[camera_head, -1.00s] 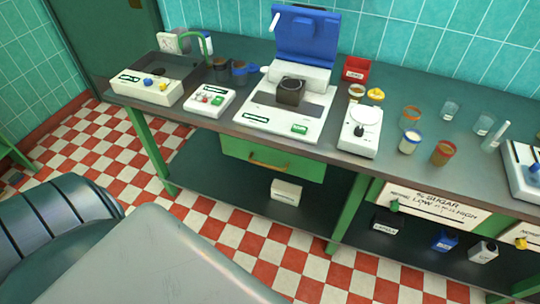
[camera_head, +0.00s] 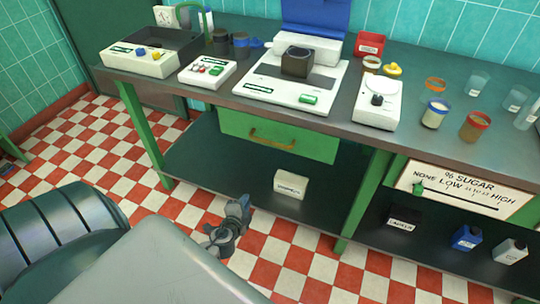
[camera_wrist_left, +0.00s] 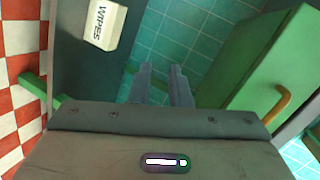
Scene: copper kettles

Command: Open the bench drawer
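The bench drawer (camera_head: 315,147) has a green front and hangs shut under the bench top. Its curved brass handle (camera_head: 272,138) is on the front. In the left wrist view the green drawer (camera_wrist_left: 245,65) is at the right, with the handle (camera_wrist_left: 272,106) near the right edge. My left gripper (camera_head: 242,206) is low in front of the bench, below and to the left of the handle, touching nothing. In the left wrist view its two fingers (camera_wrist_left: 158,72) stand apart with nothing between them. My right gripper is not in view.
The bench top (camera_head: 225,110) carries a blue-lidded machine (camera_head: 292,85), a scale (camera_head: 378,100) and several cups. A white wipes box (camera_head: 291,184) stands on the lower shelf (camera_head: 230,165). A green bench leg (camera_head: 362,195) stands right of the drawer. The checkered floor in front is clear.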

